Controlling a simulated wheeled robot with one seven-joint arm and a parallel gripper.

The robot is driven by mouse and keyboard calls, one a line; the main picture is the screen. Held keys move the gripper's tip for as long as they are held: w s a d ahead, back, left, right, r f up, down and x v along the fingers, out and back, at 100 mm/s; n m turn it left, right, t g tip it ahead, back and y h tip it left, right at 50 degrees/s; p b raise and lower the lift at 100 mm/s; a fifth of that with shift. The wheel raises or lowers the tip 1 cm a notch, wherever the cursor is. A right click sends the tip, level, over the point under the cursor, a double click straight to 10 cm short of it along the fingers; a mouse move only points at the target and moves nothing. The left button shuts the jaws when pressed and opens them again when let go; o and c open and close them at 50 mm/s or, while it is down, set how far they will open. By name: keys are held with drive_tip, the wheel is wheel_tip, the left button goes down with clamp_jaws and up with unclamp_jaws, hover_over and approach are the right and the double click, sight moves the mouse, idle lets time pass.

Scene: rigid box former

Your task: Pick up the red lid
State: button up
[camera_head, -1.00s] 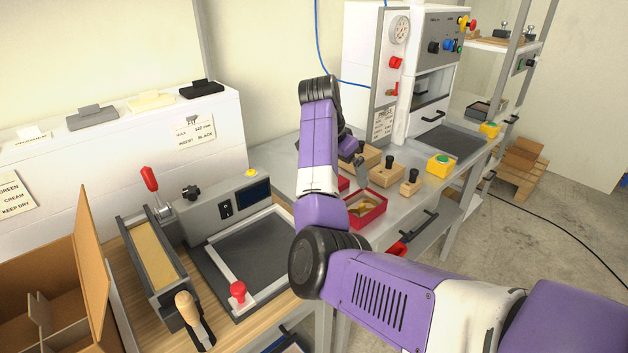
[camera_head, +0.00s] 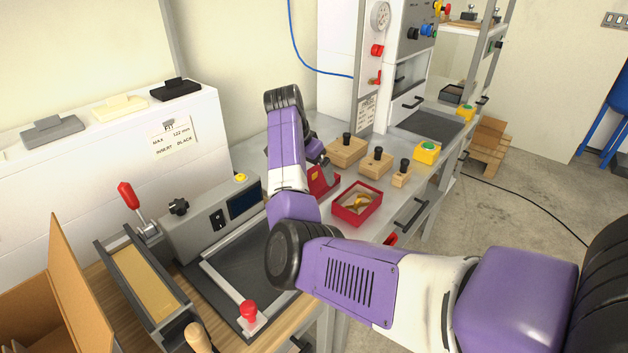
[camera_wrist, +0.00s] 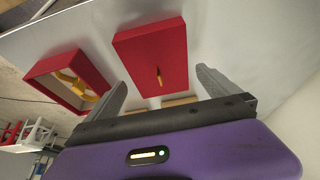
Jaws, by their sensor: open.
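The red lid (camera_wrist: 140,50) is a flat red rectangle with a small dark and yellow mark near its middle, lying on the grey bench top in the wrist view. In the head view the red lid (camera_head: 325,180) shows partly, with my arm hiding its left side. My gripper (camera_wrist: 162,78) is open and empty in the wrist view. Its two grey fingers appear on either side of the lid's near end; I cannot tell whether they touch it. In the head view my gripper (camera_head: 317,157) is mostly hidden by my forearm.
A red open box (camera_head: 357,203) with a yellow insert stands right of the lid. Wooden blocks with black knobs (camera_head: 376,163) stand behind it. A yellow button box (camera_head: 427,152) is farther right. A grey sealer with a red-handled lever (camera_head: 128,195) is at left.

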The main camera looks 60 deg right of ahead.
drive_tip(key=shift+x, duration=1.1)
drive_tip(key=c, duration=1.2)
drive_tip(key=shift+r, duration=0.1)
